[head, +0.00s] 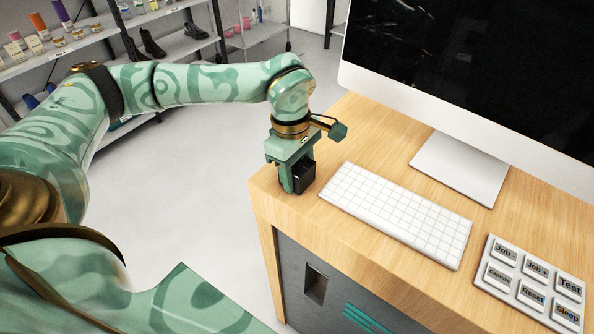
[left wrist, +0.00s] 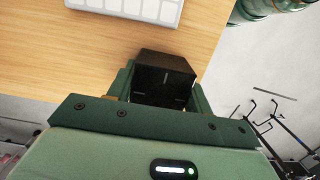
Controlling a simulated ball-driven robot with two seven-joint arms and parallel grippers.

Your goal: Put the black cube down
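The black cube (head: 304,176) is between the fingers of my left gripper (head: 294,184), at the left corner of the wooden desk (head: 335,225). The gripper points down and is shut on the cube. In the left wrist view the cube (left wrist: 163,72) sits between the two green fingers, with the desk top (left wrist: 60,65) behind it. The cube is at or just above the desk top; I cannot tell whether it touches. My right gripper is not in view.
A white keyboard (head: 397,212) lies just right of the cube. A monitor (head: 480,62) on a white stand (head: 459,168) is behind it. A button panel (head: 531,281) is at the right. The desk's left edge is close to the gripper. Shelves (head: 95,40) stand at the back left.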

